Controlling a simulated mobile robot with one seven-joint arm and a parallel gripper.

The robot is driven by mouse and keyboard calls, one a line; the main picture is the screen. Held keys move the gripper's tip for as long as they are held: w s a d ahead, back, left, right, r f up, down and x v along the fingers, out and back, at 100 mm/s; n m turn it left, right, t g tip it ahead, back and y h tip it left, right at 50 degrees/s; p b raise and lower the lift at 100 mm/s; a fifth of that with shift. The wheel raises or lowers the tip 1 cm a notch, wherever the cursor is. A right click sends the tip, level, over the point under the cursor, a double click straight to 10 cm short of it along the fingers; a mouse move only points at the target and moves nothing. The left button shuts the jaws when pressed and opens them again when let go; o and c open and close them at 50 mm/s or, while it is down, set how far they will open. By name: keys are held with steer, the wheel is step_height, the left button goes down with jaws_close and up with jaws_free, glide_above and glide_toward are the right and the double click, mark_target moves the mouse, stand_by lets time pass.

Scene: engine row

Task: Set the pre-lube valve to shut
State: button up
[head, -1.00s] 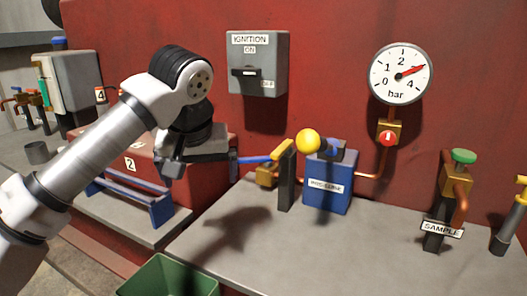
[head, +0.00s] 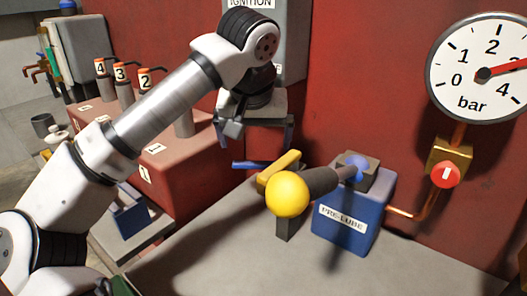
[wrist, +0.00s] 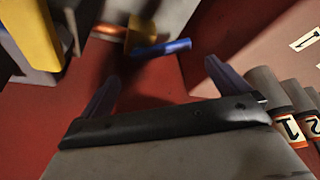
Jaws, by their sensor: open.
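The blue valve lever (head: 256,165) lies roughly level to the left of the blue PRE-LUBE box (head: 350,215). In the wrist view the lever (wrist: 162,48) joins a brass body (wrist: 140,32). In the head view that body is mostly hidden behind the yellow bar and ball. I cannot tell the valve's marked position. My gripper (head: 254,146) is open and empty, just above the lever in the head view. In the wrist view the lever shows ahead, between the directions of my two fingers, and appears apart from them.
A yellow ball knob (head: 287,194) on a dark rod and a yellow-topped post (head: 279,172) stand close right of the lever. A pressure gauge (head: 485,72) and a red-knobbed brass fitting (head: 446,168) are further right. A red engine block (head: 180,165) stands left. The front bench (head: 225,250) is clear.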

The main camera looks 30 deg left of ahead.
mark_target(256, 161)
steer(key=x, duration=0.6)
steer(key=shift+a+f, duration=0.1)
steer(key=shift+f, duration=0.2)
steer(key=c, duration=1)
steer(key=shift+w+a+m, duration=0.15)
steer(key=shift+w+m, duration=0.1)
steer(key=shift+m, duration=0.45)
steer(key=shift+c, duration=0.2)
steer(key=o, duration=1)
steer(key=shift+o, duration=0.2)
steer(key=v, duration=0.7)
steer(key=shift+s+r, duration=0.25)
steer(key=shift+r, duration=0.05)
steer(key=shift+a, duration=0.1)
steer(key=shift+c, duration=0.3)
